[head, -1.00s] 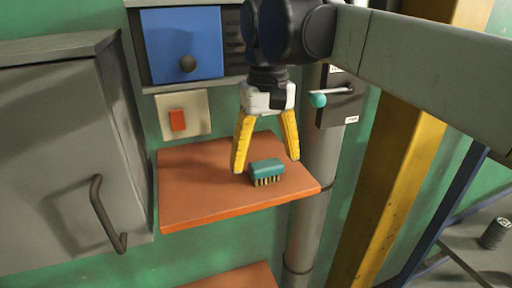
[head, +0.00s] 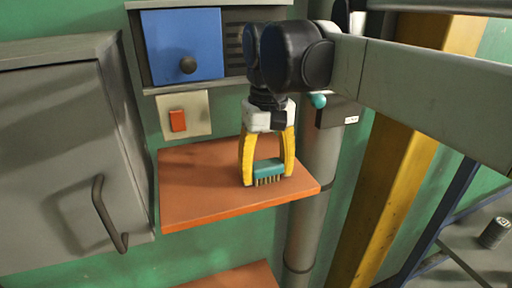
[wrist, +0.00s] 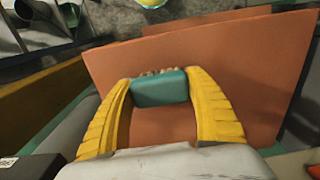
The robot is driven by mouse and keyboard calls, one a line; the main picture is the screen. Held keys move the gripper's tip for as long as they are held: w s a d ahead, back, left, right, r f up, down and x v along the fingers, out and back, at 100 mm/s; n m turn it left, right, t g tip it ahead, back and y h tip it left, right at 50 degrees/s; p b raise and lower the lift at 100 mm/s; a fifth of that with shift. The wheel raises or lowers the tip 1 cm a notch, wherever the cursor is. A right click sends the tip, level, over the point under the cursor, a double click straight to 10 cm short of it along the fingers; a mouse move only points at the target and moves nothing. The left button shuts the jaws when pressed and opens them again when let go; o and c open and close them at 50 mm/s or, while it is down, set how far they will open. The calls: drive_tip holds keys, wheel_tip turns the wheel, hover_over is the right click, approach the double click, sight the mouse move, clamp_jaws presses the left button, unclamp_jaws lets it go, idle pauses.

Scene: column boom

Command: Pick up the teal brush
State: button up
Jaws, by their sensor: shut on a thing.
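The teal brush (head: 268,169) has a block-shaped back and pale bristles pointing down. It is at the orange shelf (head: 205,190), near its right front part. My gripper (head: 268,180) reaches down from above, with its yellow fingers shut on the two ends of the brush. In the wrist view the brush (wrist: 160,89) sits between the fingertips of my gripper (wrist: 163,88), its bristles showing at the far side. I cannot tell whether the bristles still touch the shelf.
A grey cabinet (head: 65,150) with a bar handle stands left of the shelf. A blue drawer (head: 182,45) and a red switch (head: 178,121) are above it. A grey pipe (head: 305,220) and a yellow post (head: 385,190) stand to the right. The shelf's left part is clear.

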sight(266, 163)
drive_tip(key=shift+r, duration=0.15)
drive_tip(key=shift+r, duration=0.25)
wheel_tip(266, 163, up, 3)
drive_tip(key=shift+f+b, duration=0.1)
drive_tip(key=shift+b, duration=0.3)
drive_tip(key=s+d+r+b, duration=0.1)
drive_tip(key=s+d+r, duration=0.2)
drive_tip(key=d+r, duration=0.4)
drive_tip(key=d, duration=0.4)
drive_tip(key=shift+d+r, duration=0.2)
drive_tip(key=shift+d, duration=0.05)
drive_tip(key=o, duration=0.6)
drive_tip(key=shift+w+a, duration=0.1)
drive_tip(key=c, duration=0.5)
drive_tip(key=shift+o, duration=0.2)
